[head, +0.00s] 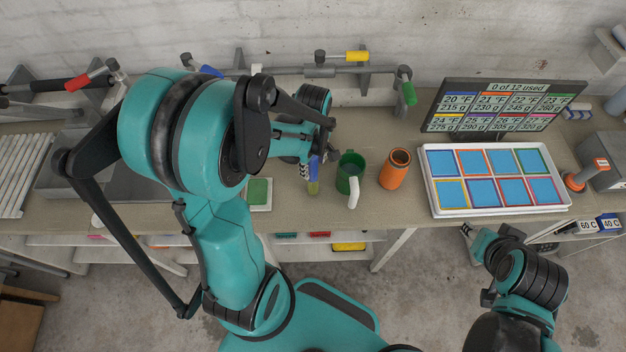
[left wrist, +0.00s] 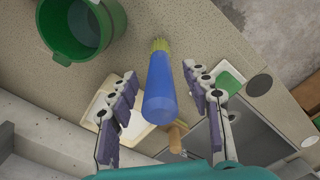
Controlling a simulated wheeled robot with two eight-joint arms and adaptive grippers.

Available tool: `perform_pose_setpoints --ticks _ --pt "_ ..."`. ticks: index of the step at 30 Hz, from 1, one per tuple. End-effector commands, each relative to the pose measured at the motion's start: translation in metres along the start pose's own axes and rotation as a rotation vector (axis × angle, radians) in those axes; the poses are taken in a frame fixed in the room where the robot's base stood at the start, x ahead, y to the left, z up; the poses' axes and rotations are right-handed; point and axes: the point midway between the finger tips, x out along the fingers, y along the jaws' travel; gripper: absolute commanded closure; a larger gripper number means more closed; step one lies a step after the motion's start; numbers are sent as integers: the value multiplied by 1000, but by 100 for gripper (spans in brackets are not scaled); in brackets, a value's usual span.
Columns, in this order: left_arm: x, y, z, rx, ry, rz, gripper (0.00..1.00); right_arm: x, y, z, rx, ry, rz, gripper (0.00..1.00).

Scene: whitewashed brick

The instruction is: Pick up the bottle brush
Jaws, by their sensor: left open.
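The bottle brush has a blue handle (left wrist: 160,90) and a yellow-green bristle end. In the left wrist view it lies between the two fingers of my left gripper (left wrist: 161,76), with gaps visible on both sides. In the head view its bristle end (head: 313,187) shows just below my left gripper (head: 305,163), which is open over the bench and hides most of the handle. I cannot tell whether the brush touches a finger. My right gripper (head: 467,231) is in front of the bench at the right, small in view; its opening is unclear.
A green mug (head: 349,172) stands right of the brush, also at upper left in the left wrist view (left wrist: 75,30). An orange container (head: 394,170) stands further right. A white tray (head: 435,207) of blue squares and a screen (head: 505,105) are beyond. A green pad (head: 258,193) lies left.

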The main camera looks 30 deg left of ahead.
Motion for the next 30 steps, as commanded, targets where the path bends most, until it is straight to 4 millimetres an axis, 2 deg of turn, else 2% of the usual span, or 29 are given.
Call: perform_pose_setpoints --ticks 2,6,8,20,25,29,30 --pt "0 0 0 0 0 0 51 0 0 0 0 0 0 60" --pt "0 0 0 0 0 0 88 0 0 0 0 0 0 60" --pt "0 0 0 0 0 0 100 0 0 0 0 0 0 60" --pt "-4 0 0 0 0 0 100 -1 0 -1 0 0 0 60" --pt "-20 0 0 0 0 0 100 -4 0 -3 0 0 0 60" --pt "-46 0 0 0 0 0 100 -9 0 -6 0 0 0 60" --pt "-50 -4 10 5 0 0 100 -9 0 -7 0 0 0 60"
